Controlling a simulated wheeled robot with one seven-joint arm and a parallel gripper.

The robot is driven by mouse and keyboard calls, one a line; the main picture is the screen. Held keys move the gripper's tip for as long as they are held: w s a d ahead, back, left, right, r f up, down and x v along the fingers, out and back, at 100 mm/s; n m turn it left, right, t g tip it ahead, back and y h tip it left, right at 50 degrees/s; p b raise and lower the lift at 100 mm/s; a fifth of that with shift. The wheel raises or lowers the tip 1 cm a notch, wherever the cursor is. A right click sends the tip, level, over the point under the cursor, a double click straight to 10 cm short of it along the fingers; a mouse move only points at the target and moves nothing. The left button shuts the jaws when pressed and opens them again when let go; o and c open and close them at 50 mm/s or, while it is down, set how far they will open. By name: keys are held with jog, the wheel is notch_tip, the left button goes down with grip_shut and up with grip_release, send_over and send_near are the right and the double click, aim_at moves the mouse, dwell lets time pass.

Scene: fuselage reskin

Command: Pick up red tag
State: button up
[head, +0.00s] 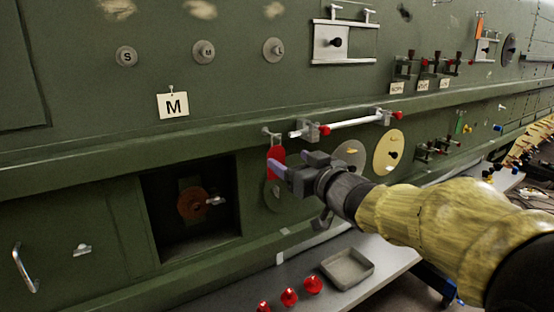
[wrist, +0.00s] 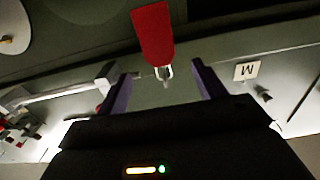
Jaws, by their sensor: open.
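The red tag (head: 276,157) hangs from a small metal hook (head: 268,132) on the green fuselage wall. In the wrist view the red tag (wrist: 153,33) shows at the top centre, with its hook (wrist: 163,74) between the finger lines. My gripper (head: 281,175) is at the tag in the head view, its fingers partly covering the tag's lower part. In the wrist view my gripper (wrist: 160,72) is open, with one purple finger on each side and nothing seen between the jaws but the hook area behind. I cannot tell the exact gap to the tag.
A white bar with red ends (head: 350,124) sits just right of the hook. A recessed opening (head: 190,240) is at the lower left. Below are a grey tray (head: 348,268) and red knobs (head: 290,297) on a shelf. An "M" card (head: 173,106) hangs at upper left.

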aim_at(277, 152)
jog(key=shift+x, duration=1.85)
jog(key=shift+p, duration=0.3)
jog(key=shift+p+x, duration=1.05)
jog(key=shift+x, duration=1.55)
jog(key=shift+f, duration=0.1)
jog(key=c, duration=1.1)
jog(key=shift+o, duration=0.2)
